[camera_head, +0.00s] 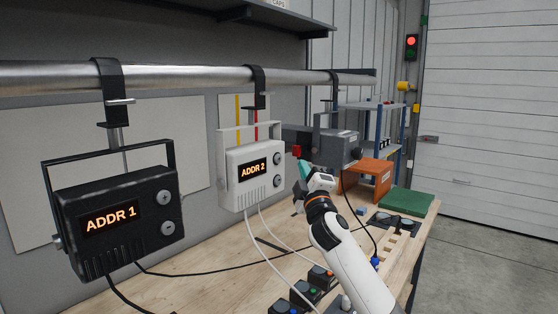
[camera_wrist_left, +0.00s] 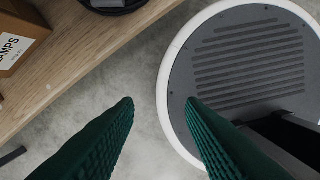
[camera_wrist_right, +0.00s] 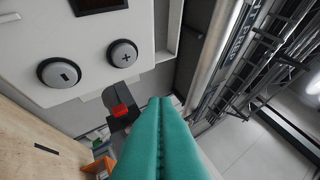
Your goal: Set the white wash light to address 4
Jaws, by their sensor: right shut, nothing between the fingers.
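The white wash light (camera_head: 251,172) hangs from the metal bar, and its display (camera_head: 252,169) reads ADDR 2. Two round grey buttons sit on its right side, an upper one (camera_head: 277,158) and a lower one (camera_head: 278,181). In the right wrist view the plus button (camera_wrist_right: 123,53) and minus button (camera_wrist_right: 58,72) show, with the display's edge (camera_wrist_right: 98,4). My right gripper (camera_head: 303,168) is shut and empty, its teal tips just right of the buttons, apparently apart from them. My left gripper (camera_wrist_left: 159,101) is open and empty, seen only in its wrist view.
A black light (camera_head: 116,220) reading ADDR 1 hangs at left; a grey light (camera_head: 337,148) hangs behind my right gripper. The wooden bench (camera_head: 215,285) below carries cables, small button boxes (camera_head: 305,290), an orange box (camera_head: 373,175) and a green case (camera_head: 406,202).

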